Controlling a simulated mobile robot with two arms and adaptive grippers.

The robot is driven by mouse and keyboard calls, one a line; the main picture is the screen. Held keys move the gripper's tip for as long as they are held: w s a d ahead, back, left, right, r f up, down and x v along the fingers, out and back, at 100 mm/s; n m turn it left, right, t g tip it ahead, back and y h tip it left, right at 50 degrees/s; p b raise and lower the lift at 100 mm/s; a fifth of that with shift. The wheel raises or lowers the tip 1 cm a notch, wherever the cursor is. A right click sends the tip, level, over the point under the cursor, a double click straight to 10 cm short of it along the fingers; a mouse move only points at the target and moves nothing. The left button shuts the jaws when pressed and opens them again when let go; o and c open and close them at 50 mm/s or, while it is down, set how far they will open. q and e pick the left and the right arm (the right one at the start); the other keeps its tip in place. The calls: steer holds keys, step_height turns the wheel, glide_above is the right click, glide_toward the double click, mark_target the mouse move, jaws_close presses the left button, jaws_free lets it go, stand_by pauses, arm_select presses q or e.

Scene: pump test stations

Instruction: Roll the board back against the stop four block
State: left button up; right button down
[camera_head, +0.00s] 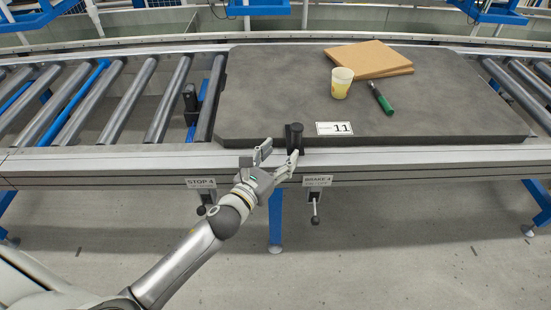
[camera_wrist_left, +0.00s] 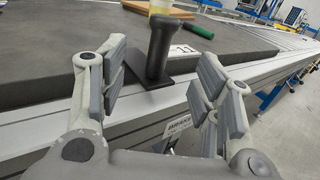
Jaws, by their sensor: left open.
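The dark grey board (camera_head: 270,85) lies on the roller conveyor, with a label reading 11 near its front edge. A black upright handle (camera_head: 295,133) stands at its front edge; in the left wrist view the handle (camera_wrist_left: 160,48) stands between my fingers, a little beyond them. My left gripper (camera_head: 277,153) is open just in front of the handle, and nothing is held. A dark block (camera_head: 190,98) stands among the rollers left of the board, apart from its left edge. The STOP 4 label (camera_head: 201,183) and its lever (camera_head: 201,210) hang below the rail. My right gripper is not in view.
On the board are a yellow-and-white cup (camera_head: 341,83), a green-handled tool (camera_head: 381,99) and a brown cardboard stack (camera_head: 368,58). The BRAKE 4 label (camera_head: 317,180) and lever (camera_head: 315,219) hang right of my left gripper. Bare rollers (camera_head: 85,105) lie left of the board.

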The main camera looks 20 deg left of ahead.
mark_target(294, 138)
arm_select(q)
steer(key=x, duration=0.8)
steer(key=shift+w+b, duration=0.1)
steer(key=shift+b, duration=0.2)
steer(key=shift+w+d, duration=0.2)
steer(key=shift+w, duration=0.4)
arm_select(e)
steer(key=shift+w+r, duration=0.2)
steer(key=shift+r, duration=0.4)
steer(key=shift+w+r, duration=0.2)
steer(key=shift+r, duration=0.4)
arm_select(q)
steer(key=shift+c, duration=0.2)
jaws_close()
steer(key=shift+a, duration=0.15)
